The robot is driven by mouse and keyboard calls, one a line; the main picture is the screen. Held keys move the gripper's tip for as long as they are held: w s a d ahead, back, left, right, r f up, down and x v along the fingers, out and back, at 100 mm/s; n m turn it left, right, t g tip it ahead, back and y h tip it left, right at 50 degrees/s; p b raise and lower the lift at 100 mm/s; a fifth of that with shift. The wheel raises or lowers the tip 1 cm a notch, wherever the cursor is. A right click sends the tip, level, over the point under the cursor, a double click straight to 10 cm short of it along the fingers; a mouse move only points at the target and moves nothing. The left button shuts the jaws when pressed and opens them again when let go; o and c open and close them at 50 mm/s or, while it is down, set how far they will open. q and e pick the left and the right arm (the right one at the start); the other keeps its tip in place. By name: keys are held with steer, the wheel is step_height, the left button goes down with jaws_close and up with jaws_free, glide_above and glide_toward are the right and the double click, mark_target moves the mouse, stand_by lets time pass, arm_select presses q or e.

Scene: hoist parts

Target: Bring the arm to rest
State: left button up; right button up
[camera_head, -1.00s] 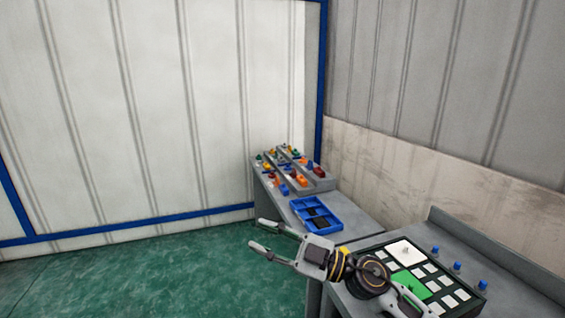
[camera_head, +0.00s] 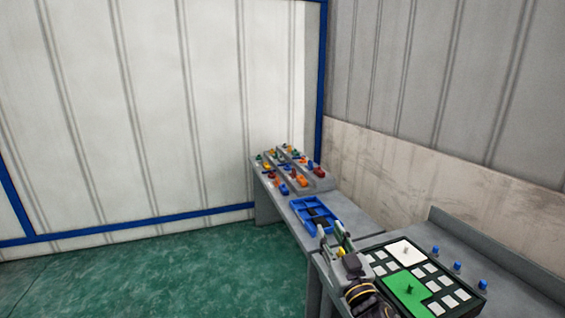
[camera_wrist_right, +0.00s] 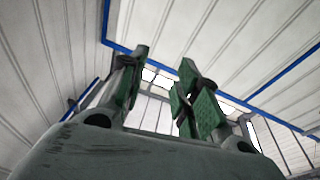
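My right gripper (camera_head: 333,234) is raised over the left edge of the near table, its fingers pointing away and upward. In the wrist view the two green-padded fingers of my right gripper (camera_wrist_right: 163,88) stand apart with nothing between them. My left arm and gripper are not in view.
The near table (camera_head: 513,287) carries a dark board with a green panel (camera_head: 418,284), a white panel (camera_head: 407,251) and several pale squares. Several blue knobs (camera_head: 457,266) stand behind it. A blue tray (camera_head: 331,212) and racks of colored parts (camera_head: 301,180) are on the far table. Green floor is clear at left.

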steer(key=s+d+f+m+g+h, duration=0.2)
steer(key=s+d+f+g+h, duration=0.15)
steer(key=f, duration=0.55)
steer(key=s+d+f+m+g+h, duration=0.15)
steer(key=s+d+f+g, duration=0.3)
steer(key=f, duration=0.45)
steer(key=s+d+f+n+g, duration=0.1)
steer(key=s+f+g, duration=0.4)
steer(key=s, duration=0.4)
steer(key=s+d+f+n+g, duration=0.1)
steer(key=s+f+g, duration=0.2)
steer(key=s+f, duration=0.45)
step_height(320, 180, down, 31)
steer(key=s+g, duration=0.1)
steer(key=s, duration=0.2)
steer(key=s+d+f, duration=0.2)
steer(key=s+f, duration=0.8)
steer(key=s, duration=0.1)
steer(key=s+d+f+g, duration=0.1)
steer(key=s+d+f, duration=0.2)
steer(key=s+f, duration=0.8)
steer(key=shift+d+g, duration=0.3)
steer(key=shift+f, duration=0.1)
